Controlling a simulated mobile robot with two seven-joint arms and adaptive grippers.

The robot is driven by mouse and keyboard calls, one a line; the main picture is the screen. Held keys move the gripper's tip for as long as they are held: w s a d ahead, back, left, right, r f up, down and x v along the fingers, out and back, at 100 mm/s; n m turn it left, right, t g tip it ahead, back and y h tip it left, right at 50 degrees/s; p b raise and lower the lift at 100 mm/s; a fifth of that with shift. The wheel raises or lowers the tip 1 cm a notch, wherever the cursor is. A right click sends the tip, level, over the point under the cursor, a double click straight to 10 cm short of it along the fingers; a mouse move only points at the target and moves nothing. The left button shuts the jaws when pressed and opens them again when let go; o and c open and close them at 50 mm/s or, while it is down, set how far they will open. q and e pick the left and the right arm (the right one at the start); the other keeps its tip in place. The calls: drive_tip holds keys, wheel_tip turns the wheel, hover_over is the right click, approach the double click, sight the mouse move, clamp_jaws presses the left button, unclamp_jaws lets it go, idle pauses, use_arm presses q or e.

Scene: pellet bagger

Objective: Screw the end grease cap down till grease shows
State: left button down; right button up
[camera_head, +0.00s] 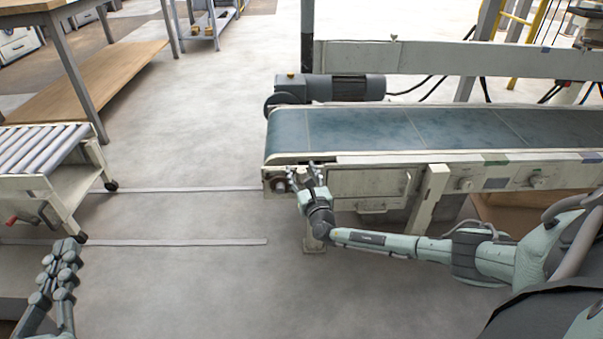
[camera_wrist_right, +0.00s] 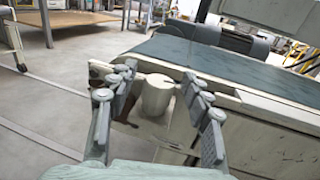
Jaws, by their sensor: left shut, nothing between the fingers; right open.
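The end grease cap (camera_wrist_right: 157,94) is a pale, short cylinder at the near end of the conveyor's side frame, seen in the right wrist view. My right gripper (camera_wrist_right: 156,72) is open, with one finger on each side of the cap; I cannot tell if either touches it. In the head view my right gripper (camera_head: 305,174) is at the conveyor's left end, and its fingers partly hide the cap area. No grease can be made out. My left gripper (camera_head: 66,250) is shut and empty at the lower left, far from the conveyor.
The conveyor's blue-green belt (camera_head: 400,128) runs to the right, with a dark motor (camera_head: 345,88) behind its left end. A roller table (camera_head: 45,160) stands at the left near a wooden bench (camera_head: 105,80). The floor between is open.

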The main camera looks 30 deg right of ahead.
use_arm(q)
drive_tip(key=shift+d+r, duration=0.1)
drive_tip(key=shift+r, duration=0.2)
use_arm(e)
drive_tip(key=shift+w, duration=0.2)
clamp_jaws()
